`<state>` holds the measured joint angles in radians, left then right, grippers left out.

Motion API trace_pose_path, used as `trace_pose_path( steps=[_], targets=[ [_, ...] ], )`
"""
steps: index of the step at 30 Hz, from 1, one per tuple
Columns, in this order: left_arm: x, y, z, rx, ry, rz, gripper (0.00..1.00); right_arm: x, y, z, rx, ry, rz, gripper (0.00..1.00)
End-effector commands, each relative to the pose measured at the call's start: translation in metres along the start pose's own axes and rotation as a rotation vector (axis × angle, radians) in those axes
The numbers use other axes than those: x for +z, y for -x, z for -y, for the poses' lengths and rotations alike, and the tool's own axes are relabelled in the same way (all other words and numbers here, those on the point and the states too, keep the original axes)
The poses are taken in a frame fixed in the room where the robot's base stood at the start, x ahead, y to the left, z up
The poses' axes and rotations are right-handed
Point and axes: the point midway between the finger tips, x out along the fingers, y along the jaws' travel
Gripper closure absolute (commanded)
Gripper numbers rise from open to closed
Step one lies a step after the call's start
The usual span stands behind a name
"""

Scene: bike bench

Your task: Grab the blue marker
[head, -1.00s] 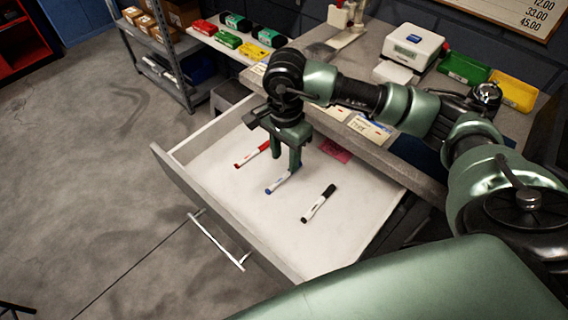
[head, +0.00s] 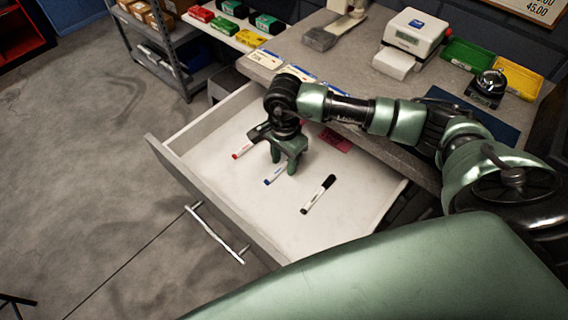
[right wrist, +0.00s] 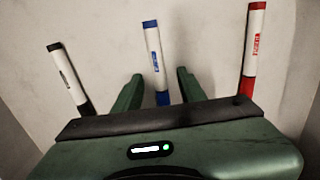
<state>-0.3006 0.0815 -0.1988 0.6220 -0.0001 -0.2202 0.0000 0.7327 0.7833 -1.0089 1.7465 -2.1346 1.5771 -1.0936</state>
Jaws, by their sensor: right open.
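The blue marker (head: 275,174) lies in the open drawer (head: 235,215), white-bodied with a blue end. In the right wrist view the blue marker (right wrist: 152,55) runs between the two open fingers of my right gripper (right wrist: 158,82), with neither finger visibly touching it. In the head view my right gripper (head: 284,168) points down over the marker's far end and hides part of it. Whether the fingertips are level with the marker is hard to tell. My left gripper is not in view.
A red marker (head: 243,149) lies to the left and a black marker (head: 318,194) to the right in the drawer. A pink note (head: 336,140) lies near the drawer's back. The worktop (head: 350,65) overhangs behind. The drawer's front area is clear.

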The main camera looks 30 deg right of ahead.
Motion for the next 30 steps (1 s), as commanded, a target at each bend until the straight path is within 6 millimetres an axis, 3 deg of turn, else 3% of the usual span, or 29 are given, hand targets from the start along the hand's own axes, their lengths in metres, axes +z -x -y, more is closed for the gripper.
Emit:
trace_pose_path(
  steps=[5,9,10,23,30],
  targets=[
    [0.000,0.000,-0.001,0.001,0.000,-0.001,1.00,0.000,0.000,0.000,0.000,0.001,0.000,0.59],
    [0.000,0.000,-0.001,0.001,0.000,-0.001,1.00,0.000,0.000,0.000,0.000,0.001,0.000,0.98],
    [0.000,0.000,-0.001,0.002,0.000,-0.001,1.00,0.000,0.000,0.000,0.000,0.001,0.000,1.00],
    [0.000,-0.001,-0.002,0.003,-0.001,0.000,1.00,0.000,0.005,0.001,-0.001,0.000,0.001,1.00],
    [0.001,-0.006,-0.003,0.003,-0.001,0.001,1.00,0.000,0.037,0.002,-0.006,0.001,-0.001,1.00]
  ],
)
